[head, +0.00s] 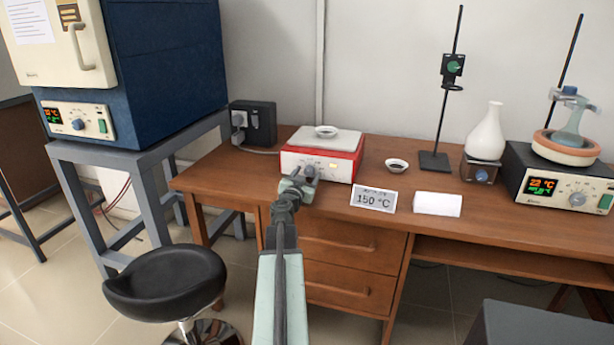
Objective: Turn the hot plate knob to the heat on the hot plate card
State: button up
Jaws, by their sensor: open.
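The hot plate card (374,199) stands on the desk to the right front and reads 150 °C. My gripper (303,174) is open in front of the hot plate, close to the knob. I cannot tell whether the fingers touch the knob, and the knob's setting is not readable.
A small dish with dark contents (397,165) and a white block (437,205) lie right of the hot plate. A retort stand (434,160), white flask (487,132) and heating unit (560,185) stand further right. A blue furnace (170,70) and black stool (165,282) are at left.

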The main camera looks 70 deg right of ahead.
jog(key=a, duration=0.7)
jog(key=shift+s+a, duration=0.25)
jog(key=shift+a, duration=0.05)
jog(key=shift+d, duration=0.1)
